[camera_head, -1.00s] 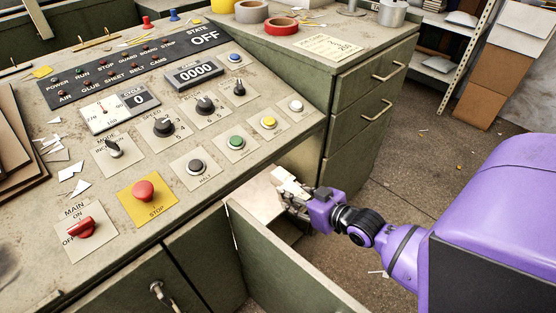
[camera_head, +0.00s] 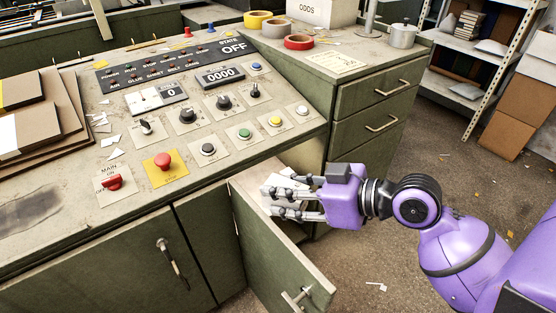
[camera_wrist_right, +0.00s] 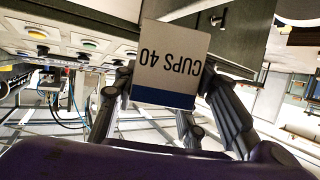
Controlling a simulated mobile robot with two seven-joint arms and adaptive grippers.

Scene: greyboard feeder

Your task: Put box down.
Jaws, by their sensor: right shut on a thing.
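My right gripper (camera_head: 272,199) reaches in from the right, in front of the green console beside the open cabinet door (camera_head: 275,246). It is shut on a small whitish box (camera_head: 277,183), partly hidden by the fingers in the head view. In the right wrist view the box (camera_wrist_right: 172,58) shows upside-down "CUPS 40" lettering and a dark blue band, with the fingers of my right gripper (camera_wrist_right: 167,78) on either side. I cannot tell whether the box touches anything below it. My left gripper is not in view.
The console top (camera_head: 50,205) holds buttons, a red stop knob (camera_head: 163,161) and stacked cardboard (camera_head: 30,115) at left. Tape rolls (camera_head: 299,42), a box marked ODDS (camera_head: 309,12) and a metal pot (camera_head: 402,36) stand on the drawer cabinet (camera_head: 375,110). Floor at right is mostly clear.

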